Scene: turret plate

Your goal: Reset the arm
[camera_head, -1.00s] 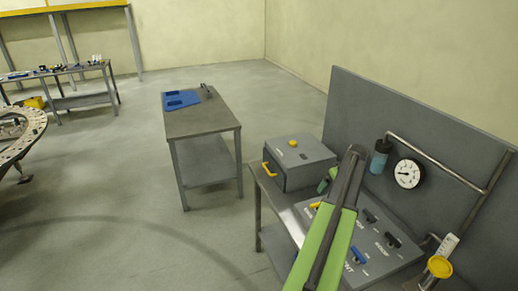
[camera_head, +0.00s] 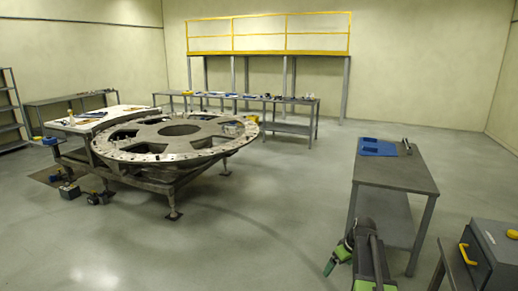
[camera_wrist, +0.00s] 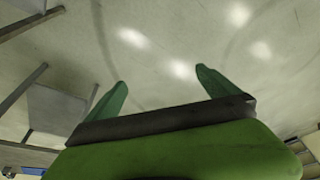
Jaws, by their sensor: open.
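My arm shows at the bottom of the head view, dark and green, folded low. My gripper (camera_head: 338,257) is at its far end, in front of the small grey table (camera_head: 395,172). In the wrist view my gripper (camera_wrist: 161,78) has its two green fingers spread apart, with only bare floor between them. It holds nothing and touches nothing that I can see.
The small table bears a blue tray (camera_head: 378,147) and a dark object. A grey box (camera_head: 490,250) with a yellow handle is at the lower right. A large round turret plate (camera_head: 180,128) stands at left. Open floor (camera_head: 240,235) lies between.

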